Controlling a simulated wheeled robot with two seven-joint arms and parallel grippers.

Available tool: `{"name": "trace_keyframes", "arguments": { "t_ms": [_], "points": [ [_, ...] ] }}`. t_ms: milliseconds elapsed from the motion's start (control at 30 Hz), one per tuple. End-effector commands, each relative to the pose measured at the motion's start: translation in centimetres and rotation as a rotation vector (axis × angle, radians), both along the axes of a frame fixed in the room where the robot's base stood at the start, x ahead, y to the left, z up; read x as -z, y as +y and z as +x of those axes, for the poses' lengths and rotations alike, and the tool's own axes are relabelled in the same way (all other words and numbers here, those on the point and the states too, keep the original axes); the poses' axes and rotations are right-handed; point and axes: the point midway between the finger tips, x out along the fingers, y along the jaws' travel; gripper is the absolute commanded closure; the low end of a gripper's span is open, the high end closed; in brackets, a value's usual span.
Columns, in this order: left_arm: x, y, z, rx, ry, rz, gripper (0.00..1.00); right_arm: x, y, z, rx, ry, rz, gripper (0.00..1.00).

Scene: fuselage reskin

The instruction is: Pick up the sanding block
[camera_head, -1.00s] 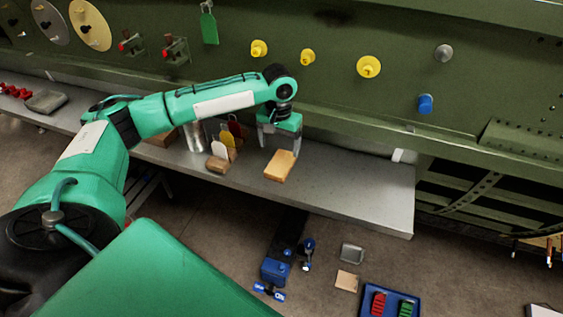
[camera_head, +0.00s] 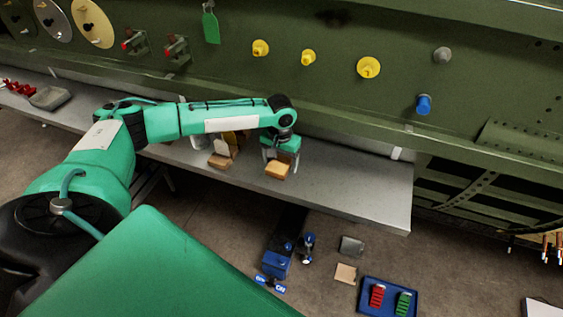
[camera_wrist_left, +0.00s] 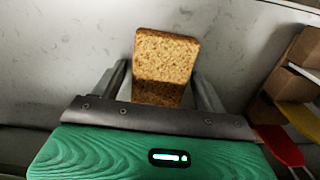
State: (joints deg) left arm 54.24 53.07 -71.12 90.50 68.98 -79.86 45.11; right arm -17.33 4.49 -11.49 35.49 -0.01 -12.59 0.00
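A tan, grainy block (camera_head: 277,171), which looks like the sanding block, lies on the grey bench shelf near its front edge. In the left wrist view the block (camera_wrist_left: 166,62) sits between my fingers, with its lower part in shadow. My left gripper (camera_head: 281,165) reaches down over the block from above. In the left wrist view the gripper (camera_wrist_left: 163,78) is open, with one finger on each side of the block. A narrow gap shows at the left finger; contact at the right one is hard to tell. My right gripper is not in view.
A brown block (camera_head: 219,161) and a holder with coloured pieces (camera_head: 228,142) stand left of my gripper. The shelf (camera_head: 350,195) is clear to the right. The green fuselage wall (camera_head: 330,95) rises behind. A blue tray (camera_head: 390,298) is below.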

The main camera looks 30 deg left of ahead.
Motion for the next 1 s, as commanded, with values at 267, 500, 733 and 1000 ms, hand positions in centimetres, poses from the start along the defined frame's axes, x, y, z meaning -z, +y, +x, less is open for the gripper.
{"name": "trace_keyframes", "arguments": {
  "t_ms": [267, 500, 733, 1000],
  "points": [
    [-0.1, 0.0, 0.0, 0.0, 0.0, 0.0, 0.66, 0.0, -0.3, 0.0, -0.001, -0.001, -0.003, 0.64],
    [-0.2, 0.0, 0.0, 0.0, -0.001, -0.001, 0.66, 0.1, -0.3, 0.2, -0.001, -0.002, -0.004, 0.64],
    [-2.1, 0.0, 0.1, -0.001, -0.002, -0.001, 0.66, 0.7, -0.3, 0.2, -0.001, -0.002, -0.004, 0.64],
    [-8.8, 0.0, 0.1, 0.001, -0.006, -0.001, 0.66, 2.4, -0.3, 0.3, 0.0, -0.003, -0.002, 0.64]
  ]
}}
